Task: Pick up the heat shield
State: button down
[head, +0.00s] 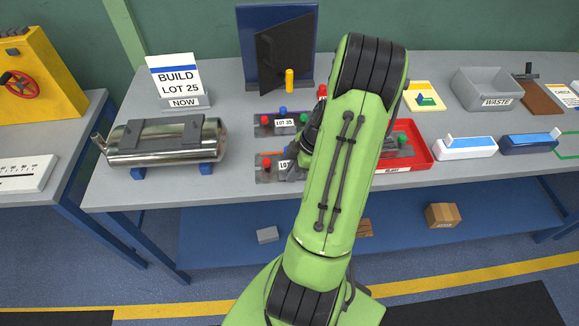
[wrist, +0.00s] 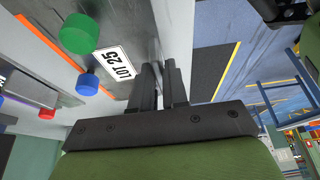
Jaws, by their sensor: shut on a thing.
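The heat shield, a grey plate with a LOT 25 label, lies near the bench's front edge and shows in the wrist view (wrist: 113,66). Green and blue knobs stand beside its label there. In the head view a grey plate (head: 266,177) with a red knob and a partly covered LOT label lies left of my gripper (head: 291,172). In the wrist view my gripper's dark fingers (wrist: 163,84) are closed on the near edge of the labelled plate. My arm hides much of the plate in the head view; whether it is lifted I cannot tell.
A LOT 35 plate (head: 272,125) lies just behind. A red tray (head: 421,156) is to the right, partly behind my arm. A metal cylinder (head: 165,153) rests on blue supports at left, before a BUILD LOT 25 sign (head: 178,78). A grey WASTE bin (head: 490,88) stands at back right.

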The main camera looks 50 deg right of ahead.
notch_tip(320, 180, up, 10)
jog(key=p, duration=0.1)
dwell(0.4)
dwell(1.2)
